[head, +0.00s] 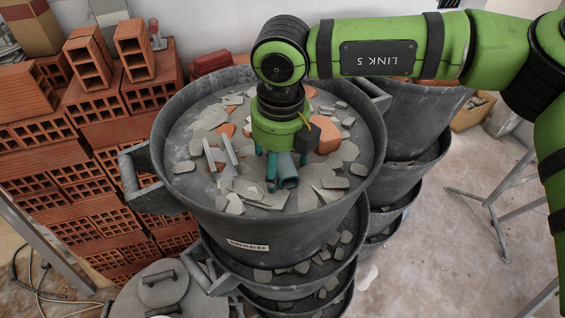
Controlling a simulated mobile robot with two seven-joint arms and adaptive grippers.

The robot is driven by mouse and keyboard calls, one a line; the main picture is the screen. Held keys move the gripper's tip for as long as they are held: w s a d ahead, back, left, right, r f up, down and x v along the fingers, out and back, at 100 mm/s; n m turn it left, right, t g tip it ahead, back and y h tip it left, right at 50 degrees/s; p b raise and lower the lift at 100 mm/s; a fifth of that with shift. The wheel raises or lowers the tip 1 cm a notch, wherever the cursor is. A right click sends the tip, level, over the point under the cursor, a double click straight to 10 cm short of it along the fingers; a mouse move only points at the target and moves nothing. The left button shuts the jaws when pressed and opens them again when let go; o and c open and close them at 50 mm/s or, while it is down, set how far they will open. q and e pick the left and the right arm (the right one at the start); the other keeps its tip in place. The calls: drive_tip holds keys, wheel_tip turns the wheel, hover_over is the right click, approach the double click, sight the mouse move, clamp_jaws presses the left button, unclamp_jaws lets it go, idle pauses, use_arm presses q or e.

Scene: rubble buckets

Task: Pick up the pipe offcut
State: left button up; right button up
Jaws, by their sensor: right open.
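The pipe offcut (288,178) is a short grey-blue tube lying on the rubble in the top bucket (212,215), just right of and below its centre. Its round end faces the camera, and its far part is hidden under my right gripper (286,172). That gripper comes down from above with its teal fingers open. One finger shows left of the pipe and another at its right. I cannot tell whether they touch it. My left gripper is not in view.
Grey slabs and orange brick shards (328,138) lie around the pipe inside the bucket's high rim. More rubble buckets (410,115) stand behind and below. Hollow red bricks (80,150) are stacked at the left. A metal trestle (497,200) stands on open floor at the right.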

drive_tip(key=c, duration=0.8)
drive_tip(key=shift+s, duration=0.25)
drive_tip(key=c, duration=0.4)
drive_tip(key=shift+w+d, duration=0.1)
